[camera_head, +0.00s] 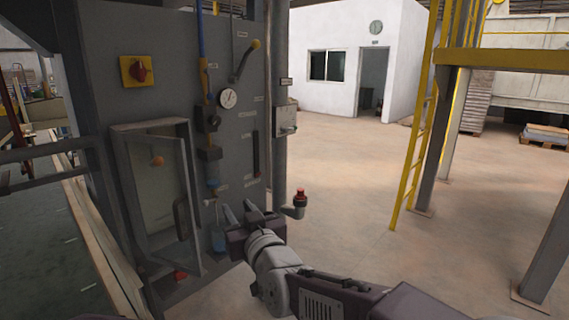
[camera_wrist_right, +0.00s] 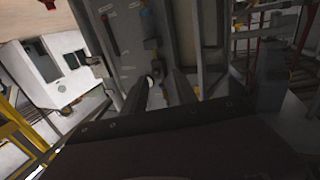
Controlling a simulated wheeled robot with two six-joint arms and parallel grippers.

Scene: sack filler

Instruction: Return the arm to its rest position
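My right arm (camera_head: 330,295) reaches in from the lower right of the head view toward the grey machine cabinet (camera_head: 150,95). The right gripper (camera_head: 237,207) is in front of the lower panel, its two fingers apart with nothing seen between them. In the right wrist view the gripper (camera_wrist_right: 162,80) also shows two separate dark fingers pointing at the panel. Whether the fingertips touch the panel cannot be told. A small blue item (camera_head: 218,239) sits just left of and below the gripper, partly covered by it. My left gripper is not in view.
A cabinet door (camera_head: 164,215) stands ajar left of the gripper. A pipe end with a red top (camera_head: 300,196) projects close to its right. A gauge (camera_head: 228,98) and lever (camera_head: 245,62) are above. Open floor (camera_head: 340,190) lies right, up to a yellow ladder (camera_head: 418,150).

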